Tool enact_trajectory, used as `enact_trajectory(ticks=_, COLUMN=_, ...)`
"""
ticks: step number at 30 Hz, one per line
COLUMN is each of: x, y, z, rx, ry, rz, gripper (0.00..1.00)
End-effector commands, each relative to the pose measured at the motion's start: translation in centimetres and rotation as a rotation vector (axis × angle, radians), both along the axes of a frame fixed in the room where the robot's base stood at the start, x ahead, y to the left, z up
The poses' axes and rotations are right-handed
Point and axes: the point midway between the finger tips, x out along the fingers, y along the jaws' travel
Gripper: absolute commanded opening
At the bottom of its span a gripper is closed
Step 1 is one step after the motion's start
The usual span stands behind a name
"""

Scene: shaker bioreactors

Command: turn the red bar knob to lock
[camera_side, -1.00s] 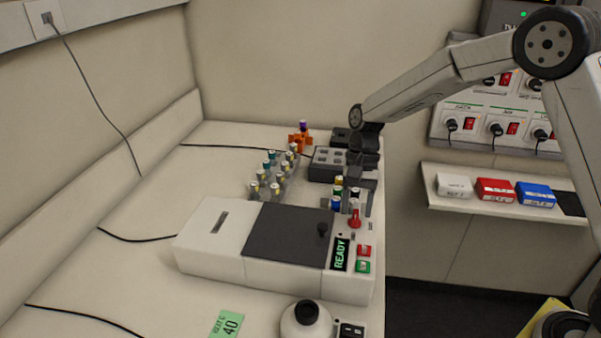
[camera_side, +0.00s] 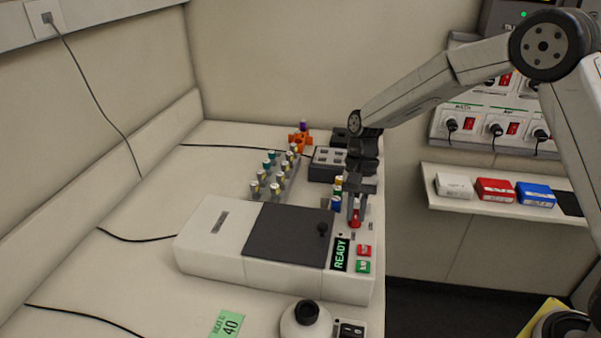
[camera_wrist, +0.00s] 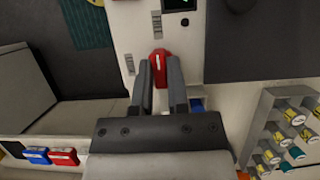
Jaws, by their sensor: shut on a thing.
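The red bar knob (camera_side: 356,217) is on the right end of the white machine's top panel, beside the dark lid. In the wrist view the red knob (camera_wrist: 160,57) shows at the fingertips, its rear part hidden between the fingers. My gripper (camera_side: 357,208) points down over the knob, its fingers shut on it. In the wrist view my gripper (camera_wrist: 160,75) has one finger on each side of the knob. Small labels (camera_wrist: 156,20) sit on the panel around the knob.
The machine (camera_side: 208,235) has a dark lid (camera_side: 285,235) with a black knob. A READY display (camera_side: 341,254), a red button (camera_side: 364,251) and a green button (camera_side: 363,267) lie in front of the knob. A vial rack (camera_side: 274,189) and coloured-cap vials (camera_side: 336,203) stand behind.

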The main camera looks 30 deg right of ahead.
Motion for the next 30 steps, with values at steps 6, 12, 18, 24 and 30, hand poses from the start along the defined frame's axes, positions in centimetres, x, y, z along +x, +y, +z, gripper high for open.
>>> enact_trajectory(ticks=6, x=0.04, y=0.02, z=0.05, rx=0.0, ry=0.001, rz=0.063, gripper=0.0)
enact_trajectory(ticks=12, x=0.09, y=0.07, z=0.01, rx=-0.001, ry=0.002, rz=0.18, gripper=0.0)
enact_trajectory(ticks=18, x=0.12, y=0.15, z=0.04, rx=-0.001, ry=0.002, rz=0.346, gripper=0.0)
enact_trajectory(ticks=24, x=0.13, y=0.21, z=0.01, rx=0.0, ry=0.002, rz=0.535, gripper=0.0)
enact_trajectory(ticks=30, x=0.18, y=0.28, z=0.05, rx=-0.001, ry=0.001, rz=0.727, gripper=0.0)
